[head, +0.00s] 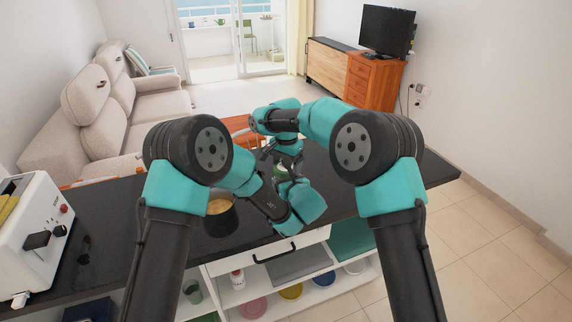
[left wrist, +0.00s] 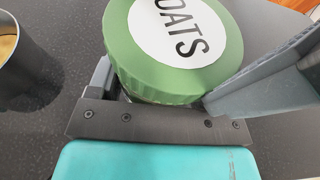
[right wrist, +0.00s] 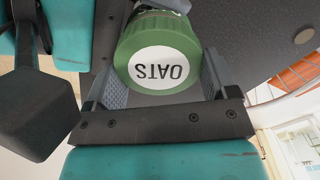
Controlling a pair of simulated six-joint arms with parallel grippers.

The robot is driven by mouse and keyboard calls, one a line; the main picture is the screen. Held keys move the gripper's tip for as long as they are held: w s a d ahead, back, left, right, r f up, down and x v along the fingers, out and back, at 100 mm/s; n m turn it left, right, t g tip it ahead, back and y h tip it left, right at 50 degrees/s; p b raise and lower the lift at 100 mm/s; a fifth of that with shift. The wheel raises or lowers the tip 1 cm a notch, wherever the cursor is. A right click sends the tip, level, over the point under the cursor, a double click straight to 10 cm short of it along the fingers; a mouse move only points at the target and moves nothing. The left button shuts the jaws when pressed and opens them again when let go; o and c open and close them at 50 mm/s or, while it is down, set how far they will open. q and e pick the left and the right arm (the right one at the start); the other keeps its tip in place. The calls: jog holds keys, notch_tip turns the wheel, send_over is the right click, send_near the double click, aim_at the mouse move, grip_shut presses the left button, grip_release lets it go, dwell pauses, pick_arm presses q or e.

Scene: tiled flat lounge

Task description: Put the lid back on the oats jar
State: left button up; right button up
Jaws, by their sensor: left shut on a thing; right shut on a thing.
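The oats jar's green lid (head: 281,171), with a white OATS label, is small between my grippers over the counter. It fills the middle of the left wrist view (left wrist: 165,75) and right wrist view (right wrist: 158,40). My left gripper (head: 288,182) is shut on the jar, whose glass body is mostly hidden beneath the lid. My right gripper (head: 286,156) is shut on the lid, with one finger on each side of it in the right wrist view. The lid is over the jar's mouth; I cannot tell whether it is seated.
A dark pot (head: 220,222) with tan contents stands on the black counter (head: 130,225), left of the jar. A white appliance (head: 35,240) stands at the counter's left end. Shelves with dishes are below. The counter right of my arms (head: 440,172) is clear.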

jog(key=shift+s, duration=0.15)
dwell(0.3)
jog(key=shift+w+r, duration=0.2)
jog(key=shift+r, duration=0.25)
dwell(0.7)
jog(key=shift+s+f, duration=0.1)
jog(key=shift+f, duration=1)
dwell(0.9)
jog(key=shift+r, duration=0.15)
jog(key=shift+s+r, duration=0.1)
jog(key=shift+r, duration=0.2)
jog(key=shift+r, duration=0.15)
jog(key=shift+w+r, duration=0.2)
jog(key=shift+r, duration=0.25)
dwell(0.9)
